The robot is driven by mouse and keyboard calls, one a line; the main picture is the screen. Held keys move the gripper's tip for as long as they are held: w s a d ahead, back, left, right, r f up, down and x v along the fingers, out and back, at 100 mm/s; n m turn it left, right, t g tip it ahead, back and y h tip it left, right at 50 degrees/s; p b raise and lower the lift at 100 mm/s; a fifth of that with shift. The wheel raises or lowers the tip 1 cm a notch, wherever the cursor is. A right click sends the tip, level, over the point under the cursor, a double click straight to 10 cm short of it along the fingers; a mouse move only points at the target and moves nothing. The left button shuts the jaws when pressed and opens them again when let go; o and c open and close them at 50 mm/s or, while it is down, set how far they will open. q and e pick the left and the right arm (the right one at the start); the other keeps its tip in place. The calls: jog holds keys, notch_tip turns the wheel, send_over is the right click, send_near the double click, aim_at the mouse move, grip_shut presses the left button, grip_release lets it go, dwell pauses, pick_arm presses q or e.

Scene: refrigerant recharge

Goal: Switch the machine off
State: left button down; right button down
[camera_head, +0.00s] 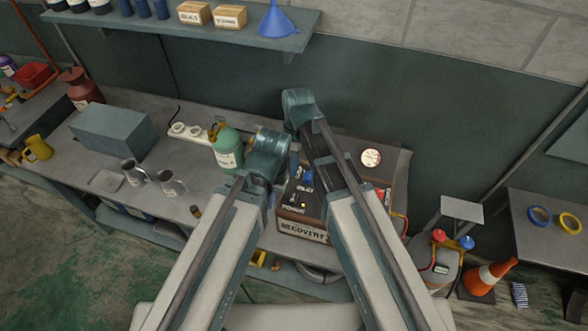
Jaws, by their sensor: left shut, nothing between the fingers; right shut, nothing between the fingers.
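The recovery machine (300,230), a brown-sided box with a dark top panel and a "RECOVERY" label, stands on the bench, partly hidden behind my arms. Its power switch area (296,209) has a "POWER" label and a small lit spot; the switch position is too small to tell. Blue controls (305,179) show between my arms. My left gripper (268,147) is shut and empty at the machine's upper left, beside the green cylinder. My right gripper (297,102) is shut and empty, farther back toward the wall. The fingers are hard to make out.
A green cylinder (226,150) stands left of the machine. A round gauge (371,157) is at its right. Two metal mugs (172,183) and a grey box (113,132) are on the bench. A shelf (200,38) hangs above.

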aim_at(292, 200)
jog(key=f+b, duration=0.3)
jog(key=f, duration=0.1)
jog(key=s+f+b, duration=0.1)
jog(key=f+b, duration=0.7)
jog(key=shift+s+a, duration=0.25)
jog(key=shift+s, duration=0.05)
jog(key=shift+r, duration=0.1)
